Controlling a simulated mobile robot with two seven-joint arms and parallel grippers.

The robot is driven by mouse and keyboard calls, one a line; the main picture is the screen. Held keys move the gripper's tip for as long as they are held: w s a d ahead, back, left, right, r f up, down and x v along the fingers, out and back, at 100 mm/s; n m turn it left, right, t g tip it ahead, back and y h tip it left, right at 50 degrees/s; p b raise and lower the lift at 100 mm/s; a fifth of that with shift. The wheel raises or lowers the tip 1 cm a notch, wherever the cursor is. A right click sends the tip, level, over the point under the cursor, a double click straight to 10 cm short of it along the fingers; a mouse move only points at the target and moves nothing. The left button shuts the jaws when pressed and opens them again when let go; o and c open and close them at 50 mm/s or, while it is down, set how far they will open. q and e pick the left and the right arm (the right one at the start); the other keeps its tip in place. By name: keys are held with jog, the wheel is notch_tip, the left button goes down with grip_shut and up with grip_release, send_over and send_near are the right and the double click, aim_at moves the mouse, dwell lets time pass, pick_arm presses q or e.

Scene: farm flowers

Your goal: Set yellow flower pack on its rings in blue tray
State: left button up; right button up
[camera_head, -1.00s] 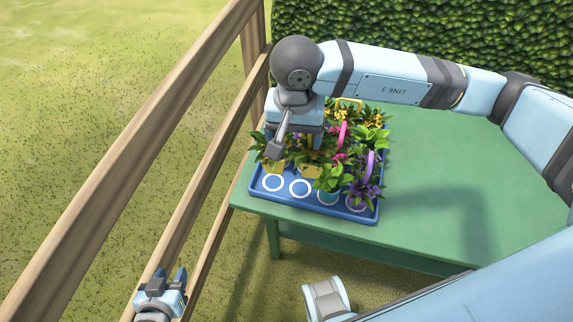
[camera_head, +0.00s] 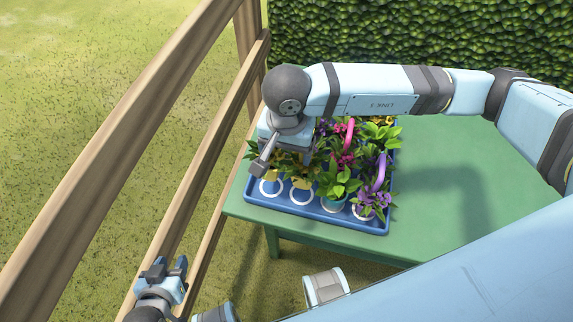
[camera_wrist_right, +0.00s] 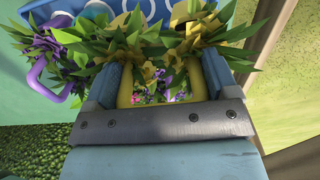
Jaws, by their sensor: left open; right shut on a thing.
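The yellow flower pack, with yellow pots (camera_head: 301,183) and green leaves, is at the front left of the blue tray (camera_head: 276,211). Its two pots appear over two white rings, whose front arcs show; I cannot tell whether the pots touch the tray. My right gripper (camera_head: 287,160) is above the pack, shut on it. My left gripper (camera_head: 163,268) is open and empty, low at the left, away from the table.
The green table (camera_head: 450,190) is clear on the right. A wooden fence (camera_head: 190,180) runs close on the left; a hedge stands behind.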

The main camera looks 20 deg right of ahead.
aim_at(287, 164)
notch_tip(287, 164, down, 7)
jog(key=shift+r, duration=0.1)
pick_arm(q)
jog(key=shift+w+d+r, duration=0.15)
jog(key=shift+w+d, duration=0.05)
pick_arm(e)
jog(key=shift+f+b, duration=0.2)
jog(key=shift+b, duration=0.1)
jog(key=o, duration=1.3)
jog(key=shift+r, duration=0.2)
notch_tip(287, 164, up, 11)
jog(key=shift+r, duration=0.15)
pick_arm(q)
jog(key=shift+a, duration=0.15)
pick_arm(e)
jog(key=shift+r, duration=0.35)
pick_arm(q)
jog(key=shift+s+f, duration=0.1)
jog(key=shift+f, duration=0.1)
